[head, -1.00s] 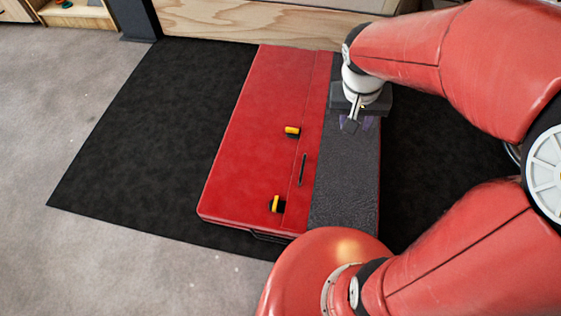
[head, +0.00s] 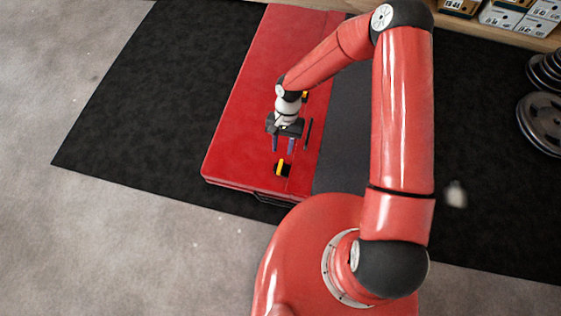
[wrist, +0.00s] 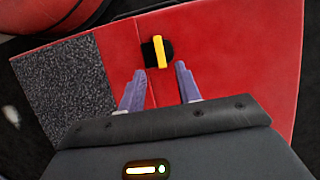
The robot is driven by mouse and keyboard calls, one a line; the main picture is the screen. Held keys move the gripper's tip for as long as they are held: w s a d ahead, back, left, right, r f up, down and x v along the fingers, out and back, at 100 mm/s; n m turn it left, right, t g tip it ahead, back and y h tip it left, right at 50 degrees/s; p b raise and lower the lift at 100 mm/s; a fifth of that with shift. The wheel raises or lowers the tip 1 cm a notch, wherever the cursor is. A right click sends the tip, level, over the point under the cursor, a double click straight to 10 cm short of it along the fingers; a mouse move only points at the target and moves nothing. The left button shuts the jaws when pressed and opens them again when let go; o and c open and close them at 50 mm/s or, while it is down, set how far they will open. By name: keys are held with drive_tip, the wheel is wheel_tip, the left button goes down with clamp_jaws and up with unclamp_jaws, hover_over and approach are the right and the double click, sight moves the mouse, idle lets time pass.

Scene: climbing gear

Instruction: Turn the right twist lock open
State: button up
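A red case or pad (head: 235,130) lies flat on a dark mat. It carries two twist locks, each with a yellow bar on a black base. The nearer twist lock (head: 280,168) lies just in front of my gripper (head: 283,147). It also shows in the wrist view (wrist: 160,52), its bar pointing roughly away from my gripper (wrist: 160,86). My gripper is open and empty, its two purple fingers on either side of the lock's line and short of it. The farther twist lock (head: 304,97) is partly hidden behind my wrist. I cannot tell whether either lock is open.
A dark grey textured strip (head: 344,130) runs along the case's right side. Weight plates (head: 543,120) lie at the far right, and boxes (head: 510,14) stand on a shelf behind. The left mat is clear.

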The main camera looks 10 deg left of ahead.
sight(280, 165)
drive_tip(key=x, duration=0.7)
drive_tip(key=shift+s+f+b, duration=0.1)
drive_tip(key=shift+f+b, duration=0.15)
drive_tip(key=shift+b, duration=0.1)
clamp_jaws()
